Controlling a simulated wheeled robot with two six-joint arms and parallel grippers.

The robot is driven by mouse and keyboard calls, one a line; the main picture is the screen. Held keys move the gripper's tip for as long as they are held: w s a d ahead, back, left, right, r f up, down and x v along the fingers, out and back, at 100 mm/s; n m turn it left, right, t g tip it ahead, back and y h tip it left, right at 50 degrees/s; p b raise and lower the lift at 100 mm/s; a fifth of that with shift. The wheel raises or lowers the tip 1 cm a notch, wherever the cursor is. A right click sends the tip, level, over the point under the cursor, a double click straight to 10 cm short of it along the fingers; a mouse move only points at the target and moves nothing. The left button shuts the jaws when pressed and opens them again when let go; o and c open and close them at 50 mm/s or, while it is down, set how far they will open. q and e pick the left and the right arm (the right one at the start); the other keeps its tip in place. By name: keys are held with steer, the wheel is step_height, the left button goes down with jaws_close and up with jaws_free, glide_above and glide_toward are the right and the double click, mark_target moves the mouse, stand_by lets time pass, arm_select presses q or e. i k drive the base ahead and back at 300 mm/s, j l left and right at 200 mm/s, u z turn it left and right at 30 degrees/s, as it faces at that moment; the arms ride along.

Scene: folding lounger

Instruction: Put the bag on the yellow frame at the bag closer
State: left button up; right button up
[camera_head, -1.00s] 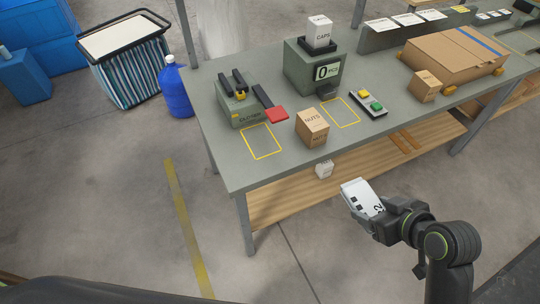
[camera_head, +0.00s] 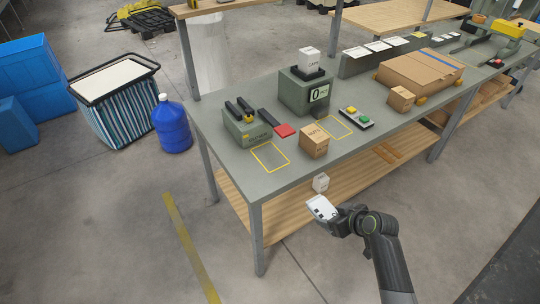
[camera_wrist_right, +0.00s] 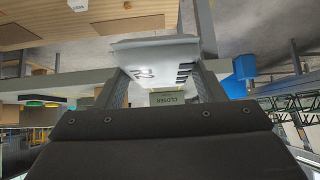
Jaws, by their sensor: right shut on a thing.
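A white bag (camera_head: 321,208) with dark markings is held in front of the table's front edge, apart from the table. My right gripper (camera_head: 337,219) is shut on it. In the right wrist view the bag (camera_wrist_right: 155,62) lies between the two fingers. The bag closer (camera_head: 243,127), a grey-green box with dark arms and a red pad, stands at the table's left end. It also shows beyond the bag in the right wrist view (camera_wrist_right: 172,97). The yellow frame (camera_head: 270,157), an outline on the tabletop in front of the closer, is empty. My left gripper is out of view.
A nuts box (camera_head: 314,142) stands right of the yellow frame. Behind it are a second yellow outline (camera_head: 334,127), a counter unit (camera_head: 304,92) and a button box (camera_head: 356,118). A small white box (camera_head: 321,183) sits on the lower shelf near the bag.

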mark_target(271, 157)
steer(key=i+j+z, duration=0.15)
steer(key=i+j, duration=0.85)
steer(key=j, duration=0.1)
